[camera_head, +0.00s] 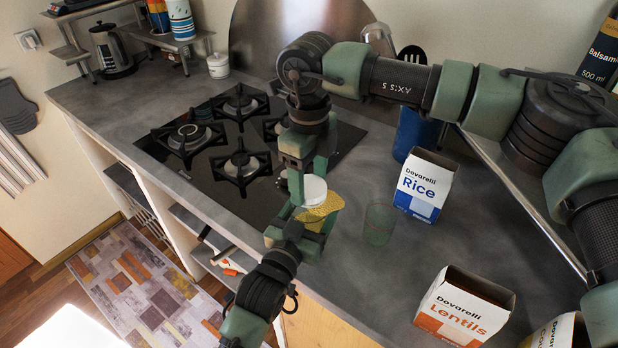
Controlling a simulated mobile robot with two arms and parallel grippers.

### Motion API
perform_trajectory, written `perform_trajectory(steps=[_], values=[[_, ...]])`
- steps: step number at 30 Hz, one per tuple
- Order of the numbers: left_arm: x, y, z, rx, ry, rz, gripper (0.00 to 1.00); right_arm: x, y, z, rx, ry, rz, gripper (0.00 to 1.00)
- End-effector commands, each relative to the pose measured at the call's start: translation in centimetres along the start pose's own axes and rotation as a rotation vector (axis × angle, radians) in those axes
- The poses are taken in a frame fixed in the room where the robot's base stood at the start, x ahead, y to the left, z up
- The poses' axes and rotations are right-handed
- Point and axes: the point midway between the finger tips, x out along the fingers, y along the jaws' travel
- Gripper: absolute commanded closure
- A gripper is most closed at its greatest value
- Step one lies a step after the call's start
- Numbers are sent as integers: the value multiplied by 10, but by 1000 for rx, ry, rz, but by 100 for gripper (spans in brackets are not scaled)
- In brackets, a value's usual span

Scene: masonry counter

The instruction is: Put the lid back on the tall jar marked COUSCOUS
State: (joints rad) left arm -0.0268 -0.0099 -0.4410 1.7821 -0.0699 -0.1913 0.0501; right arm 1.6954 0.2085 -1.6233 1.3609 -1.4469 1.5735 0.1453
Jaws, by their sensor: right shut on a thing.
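A see-through jar (323,204) with yellow grains inside stands near the counter's front edge, partly hidden by my grippers. No COUSCOUS marking is readable. My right gripper (309,182) reaches down from above and is shut on a white round lid (313,191). The lid is over or very near the jar's top; I cannot tell if they touch. My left gripper (305,222) comes up from below and is at the jar's lower side. Whether its fingers close on the jar is hidden.
An empty clear glass (380,222) stands just right of the jar. A Rice box (425,186) and a Lentils box (464,310) stand further right. A black gas hob (215,165) lies behind left. A blue holder (414,135) stands behind the Rice box.

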Motion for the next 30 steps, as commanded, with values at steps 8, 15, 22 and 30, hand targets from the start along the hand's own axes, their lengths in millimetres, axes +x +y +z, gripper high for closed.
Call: perform_trajectory(steps=[8,15,22,30], values=[[0,0,0,0,-1,0,100,0,0,0,652,0,2,75],[0,0,0,0,-1,0,100,0,0,0,1215,0,4,75],[0,0,0,0,-1,0,100,0,-1,0,1755,0,6,75],[0,0,0,0,-1,0,100,0,-1,0,2386,1,8,75]])
